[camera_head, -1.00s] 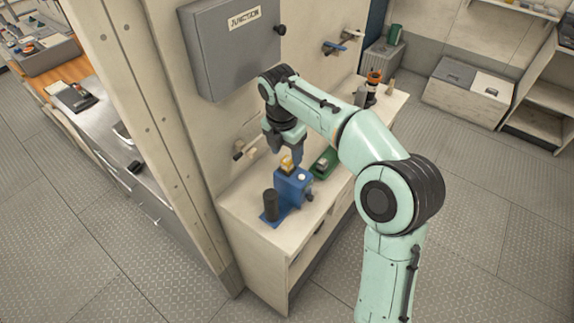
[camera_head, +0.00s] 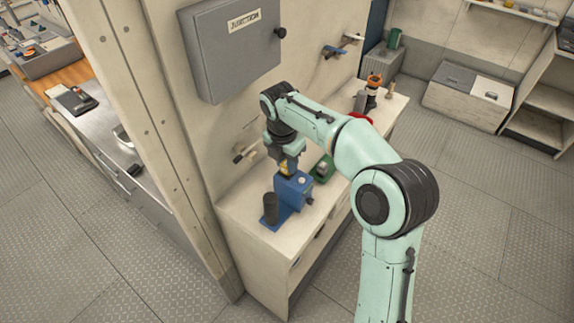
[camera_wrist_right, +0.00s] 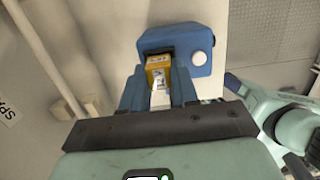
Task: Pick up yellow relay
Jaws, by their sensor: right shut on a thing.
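The yellow relay (camera_head: 285,168) is at the top of a blue box-shaped unit (camera_head: 293,188) on the bench. In the right wrist view the relay (camera_wrist_right: 158,65) sits between my two blue fingers, with the blue unit (camera_wrist_right: 196,42) and its white round knob just beyond. My right gripper (camera_wrist_right: 158,82) is shut on the relay, pointing down at the unit in the head view. I cannot tell whether the relay is still seated in the unit. My left gripper is not in view.
The pale bench (camera_head: 245,212) stands against the wall under a grey junction box (camera_head: 235,48). A black cylinder (camera_head: 270,207) stands left of the blue unit, and a green item (camera_head: 322,168) lies to its right. An orange-topped dark item (camera_head: 373,86) is farther back.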

